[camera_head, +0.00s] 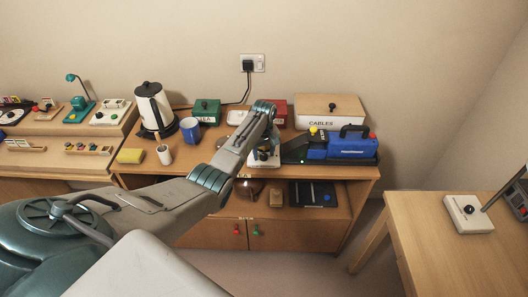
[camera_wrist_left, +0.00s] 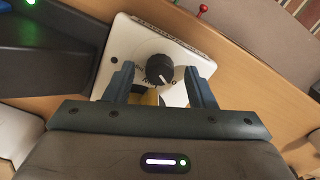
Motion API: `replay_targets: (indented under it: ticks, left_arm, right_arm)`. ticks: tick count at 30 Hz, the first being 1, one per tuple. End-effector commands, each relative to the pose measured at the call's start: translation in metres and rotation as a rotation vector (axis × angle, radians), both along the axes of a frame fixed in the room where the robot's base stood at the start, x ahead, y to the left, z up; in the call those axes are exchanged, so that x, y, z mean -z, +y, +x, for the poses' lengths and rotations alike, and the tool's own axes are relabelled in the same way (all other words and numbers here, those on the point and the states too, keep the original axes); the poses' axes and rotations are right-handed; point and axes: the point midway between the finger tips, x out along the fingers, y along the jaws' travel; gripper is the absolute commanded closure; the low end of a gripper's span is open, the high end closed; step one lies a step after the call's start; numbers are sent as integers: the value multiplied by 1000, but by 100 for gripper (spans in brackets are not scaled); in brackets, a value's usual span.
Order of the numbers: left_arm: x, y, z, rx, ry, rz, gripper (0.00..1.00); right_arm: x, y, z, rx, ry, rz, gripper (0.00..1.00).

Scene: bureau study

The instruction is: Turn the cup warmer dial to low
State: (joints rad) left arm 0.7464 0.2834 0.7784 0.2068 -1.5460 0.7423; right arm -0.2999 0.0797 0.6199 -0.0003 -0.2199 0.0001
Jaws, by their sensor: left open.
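The white box with a black dial, which looks like the cup warmer (camera_head: 264,160), sits on the desk top near its front edge, partly hidden by my left arm. In the left wrist view the cup warmer (camera_wrist_left: 126,52) fills the upper middle. Its round black dial (camera_wrist_left: 160,69) has a white pointer mark toward the lower side of the picture. Small printed marks around it are too blurred to read. My left gripper (camera_wrist_left: 160,78) is open, with one finger on each side of the dial; contact is not visible. My right gripper is not in view.
A blue and black machine (camera_head: 340,146) stands just right of the warmer. The cables box (camera_head: 325,110) is behind. Floor separates this desk from the right table (camera_head: 455,255).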

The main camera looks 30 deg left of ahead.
Motion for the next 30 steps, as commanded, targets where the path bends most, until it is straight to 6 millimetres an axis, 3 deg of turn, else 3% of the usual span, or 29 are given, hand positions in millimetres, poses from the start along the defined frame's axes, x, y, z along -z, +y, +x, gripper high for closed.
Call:
replay_targets:
  ticks: [8,15,30]
  left_arm:
    - [2,0,0,0,0,0,50]
    - [2,0,0,0,0,0,93]
    - [0,0,1,120,-1,1,94]
  right_arm:
    - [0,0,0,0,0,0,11]
    - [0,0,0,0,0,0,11]
    - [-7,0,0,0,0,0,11]
